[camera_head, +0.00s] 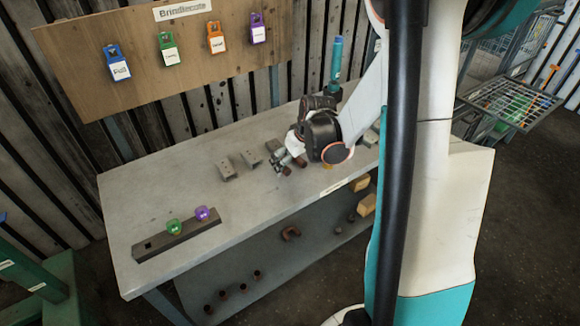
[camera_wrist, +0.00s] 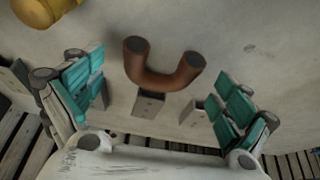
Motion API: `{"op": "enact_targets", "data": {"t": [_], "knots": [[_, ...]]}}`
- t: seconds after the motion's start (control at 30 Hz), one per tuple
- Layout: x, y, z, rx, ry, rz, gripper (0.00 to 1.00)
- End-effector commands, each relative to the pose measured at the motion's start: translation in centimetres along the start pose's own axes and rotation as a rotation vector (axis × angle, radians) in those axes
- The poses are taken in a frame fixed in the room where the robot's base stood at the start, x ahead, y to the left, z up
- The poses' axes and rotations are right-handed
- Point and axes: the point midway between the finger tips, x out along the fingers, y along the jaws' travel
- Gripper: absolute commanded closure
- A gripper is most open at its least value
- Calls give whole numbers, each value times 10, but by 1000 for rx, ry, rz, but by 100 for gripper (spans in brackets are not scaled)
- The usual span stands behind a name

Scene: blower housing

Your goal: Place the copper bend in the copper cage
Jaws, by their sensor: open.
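The copper bend (camera_wrist: 163,68) is a brown U-shaped tube with two open ends. In the wrist view it lies ahead of and between the teal-padded fingers of my gripper (camera_wrist: 160,98), apart from both. My gripper is open and empty. In the head view my gripper (camera_head: 281,163) is low over the middle of the grey table, hiding most of what is under it. I cannot tell which container is the copper cage; a wire rack (camera_head: 512,104) stands at the right.
Grey blocks (camera_head: 226,169) stand on the table (camera_head: 140,205) left of my gripper. A dark bar (camera_head: 176,241) with green and purple padlocks lies at the left. A blue bottle (camera_head: 336,60) stands behind. A yellow part (camera_wrist: 48,10) shows in the wrist view.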

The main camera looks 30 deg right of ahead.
Motion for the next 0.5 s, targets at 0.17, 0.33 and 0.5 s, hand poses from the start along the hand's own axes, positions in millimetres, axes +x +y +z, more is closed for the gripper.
{"op": "enact_targets", "data": {"t": [0.17,0.33,0.5], "knots": [[12,0,0,-1,0,0,5],[11,0,0,-1,0,0,11],[11,0,0,0,0,0,50]]}}
